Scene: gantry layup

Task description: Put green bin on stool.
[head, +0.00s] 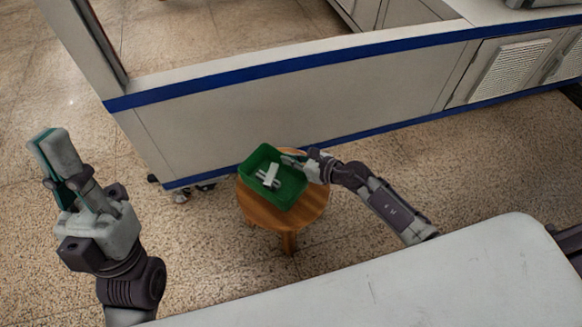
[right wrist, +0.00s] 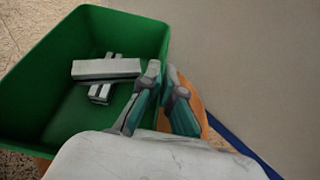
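The green bin (head: 258,160) is over the round wooden stool (head: 312,208) in the head view and appears to rest on its top, toward the far left part. Light grey bar-shaped pieces (head: 269,177) lie inside it. My right gripper (head: 290,159) is at the bin's right rim. In the right wrist view its fingers (right wrist: 163,82) straddle the wall of the bin (right wrist: 45,75), close together on it. The wall between the fingertips is mostly hidden. My left gripper (head: 48,142) is raised at the left, away from the bin, with its fingers together and empty.
A long white cabinet (head: 300,95) with blue stripes stands just behind the stool. A pale surface (head: 430,280) fills the lower right of the head view. Speckled floor (head: 215,250) is open left of and in front of the stool.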

